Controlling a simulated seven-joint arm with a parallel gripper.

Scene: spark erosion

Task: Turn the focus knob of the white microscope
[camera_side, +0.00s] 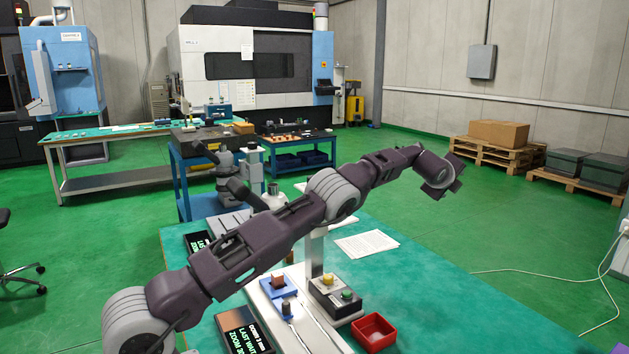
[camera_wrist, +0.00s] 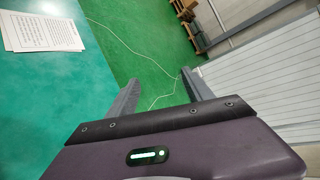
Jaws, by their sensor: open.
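A white microscope seems to stand on the green-topped table, mostly hidden behind my arm in the side view. A grey and white body with dark tubes (camera_side: 238,190) shows above my arm, and a pale upright post (camera_side: 316,255) shows below it. I cannot make out the focus knob. My gripper (camera_side: 446,188) is held high at the right, beyond the table's right edge and well away from the microscope. In the wrist view my gripper (camera_wrist: 163,92) has its two fingers apart and nothing between them. The microscope is not in the wrist view.
The table's right part (camera_side: 450,285) is clear.

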